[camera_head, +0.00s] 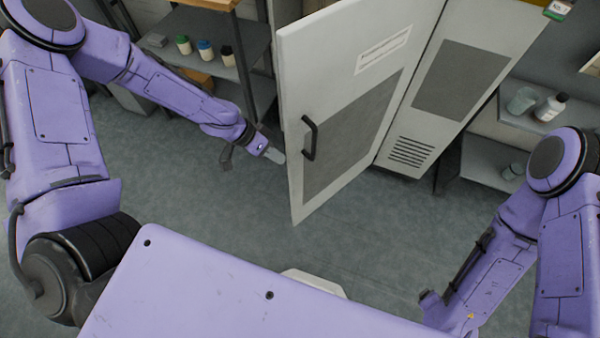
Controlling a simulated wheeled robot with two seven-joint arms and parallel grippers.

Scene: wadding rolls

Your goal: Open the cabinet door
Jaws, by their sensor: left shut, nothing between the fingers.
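The grey cabinet (462,60) stands at the back right of centre. Its left door (350,100) is swung out toward me, with its face and dark window panel (345,135) in view. A black handle (310,138) sits near the door's free edge. My left gripper (274,155) is shut and empty, just left of the door's free edge and below the level of the handle's top. I cannot tell whether its tip touches the door edge. My right arm is at the lower right; its gripper's fingers are not clearly visible.
A shelf rack (225,62) with small bottles (205,50) stands at the back left, behind my left arm. Another shelf (525,125) with a jar and a white bottle (550,107) is at the right. The grey floor (385,240) before the door is clear.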

